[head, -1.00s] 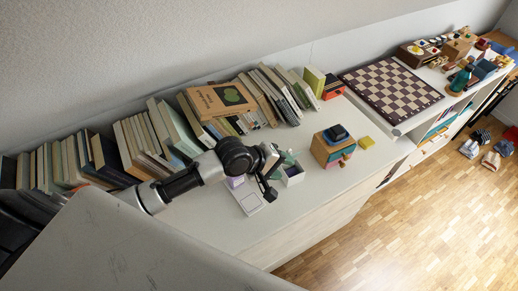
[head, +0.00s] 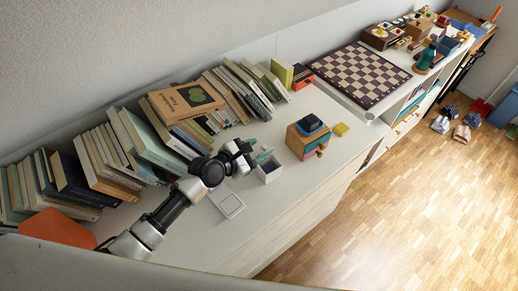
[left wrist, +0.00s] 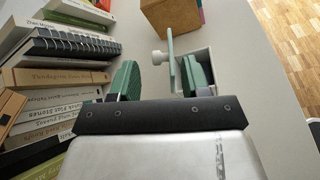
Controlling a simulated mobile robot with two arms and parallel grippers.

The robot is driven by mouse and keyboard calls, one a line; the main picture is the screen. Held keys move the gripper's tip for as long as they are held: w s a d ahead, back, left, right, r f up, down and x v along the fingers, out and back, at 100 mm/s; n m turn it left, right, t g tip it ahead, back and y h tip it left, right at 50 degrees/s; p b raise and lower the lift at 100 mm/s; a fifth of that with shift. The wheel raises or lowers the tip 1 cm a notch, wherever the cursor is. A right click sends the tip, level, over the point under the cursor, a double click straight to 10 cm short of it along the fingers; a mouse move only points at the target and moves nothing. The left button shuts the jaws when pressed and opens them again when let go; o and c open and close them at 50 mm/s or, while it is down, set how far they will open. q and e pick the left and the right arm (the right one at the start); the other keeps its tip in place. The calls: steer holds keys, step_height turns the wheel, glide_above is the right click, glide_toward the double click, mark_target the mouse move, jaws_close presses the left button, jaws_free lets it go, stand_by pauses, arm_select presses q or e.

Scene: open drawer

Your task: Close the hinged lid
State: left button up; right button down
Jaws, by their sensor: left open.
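A small open white box (head: 268,172) stands on the white cabinet top; it also shows in the left wrist view (left wrist: 206,58). Its thin green lid (left wrist: 171,50) stands upright at the box's left side in the left wrist view, with a white knob (left wrist: 158,57) facing left. My left gripper (head: 258,156) is at the box. In the left wrist view its two green fingers (left wrist: 160,72) are spread wide, one left of the lid and knob, one right of the lid over the box opening. I cannot tell whether either touches the lid. My right gripper is out of view.
Books (head: 150,140) line the wall behind my arm. A flat white frame-like object (head: 227,202) lies near the box. The cabinet front edge is clear.

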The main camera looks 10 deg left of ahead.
arm_select(q)
steer(key=shift+x, duration=1)
steer(key=c, duration=0.8)
steer(key=shift+c, duration=0.2)
